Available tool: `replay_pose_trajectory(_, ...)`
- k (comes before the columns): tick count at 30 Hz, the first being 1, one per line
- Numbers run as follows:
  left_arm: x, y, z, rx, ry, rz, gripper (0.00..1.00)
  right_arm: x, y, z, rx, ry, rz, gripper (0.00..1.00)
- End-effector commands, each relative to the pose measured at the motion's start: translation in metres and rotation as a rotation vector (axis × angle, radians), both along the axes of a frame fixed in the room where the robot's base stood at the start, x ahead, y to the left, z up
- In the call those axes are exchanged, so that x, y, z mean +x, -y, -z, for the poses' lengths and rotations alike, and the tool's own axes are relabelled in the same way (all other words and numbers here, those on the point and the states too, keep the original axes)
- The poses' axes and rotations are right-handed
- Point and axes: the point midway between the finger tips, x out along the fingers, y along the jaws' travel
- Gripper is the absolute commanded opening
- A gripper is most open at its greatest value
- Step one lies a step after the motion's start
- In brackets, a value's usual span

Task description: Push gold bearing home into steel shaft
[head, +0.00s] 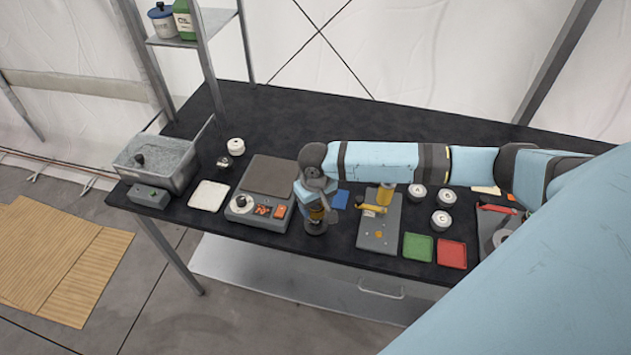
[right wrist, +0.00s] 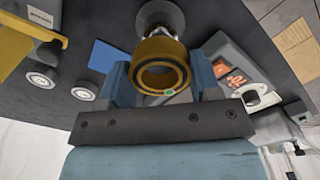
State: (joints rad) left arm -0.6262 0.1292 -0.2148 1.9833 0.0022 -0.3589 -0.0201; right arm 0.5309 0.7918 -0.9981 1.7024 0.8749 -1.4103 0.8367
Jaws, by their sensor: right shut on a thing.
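The gold bearing (right wrist: 161,65) is a thick gold ring with a dark inner race. It sits between the two blue fingers of my right gripper (right wrist: 161,80), which is shut on it. Behind it in the right wrist view is the steel shaft (right wrist: 160,14) with a round, flanged end. The bearing overlaps the shaft in that view, and I cannot tell how far it is seated. In the head view my right gripper (head: 318,208) points down over the shaft's dark base (head: 316,229), with a bit of gold showing between. My left gripper is not in view.
A scale (head: 258,192) stands just left of my right gripper. A grey fixture (head: 381,236) with a yellow-handled part stands to the right. Green (head: 418,247) and red (head: 451,253) trays and several white labelled weights lie further right. A metal basin (head: 163,158) is at far left.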

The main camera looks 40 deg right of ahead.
Motion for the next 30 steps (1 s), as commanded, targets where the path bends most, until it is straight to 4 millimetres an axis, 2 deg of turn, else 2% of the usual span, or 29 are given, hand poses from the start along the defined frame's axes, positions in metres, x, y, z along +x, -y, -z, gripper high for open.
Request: replay_pose_trajectory(30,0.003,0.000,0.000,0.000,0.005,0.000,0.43,0.000,0.000,0.025,0.001,0.001,0.000,0.31)
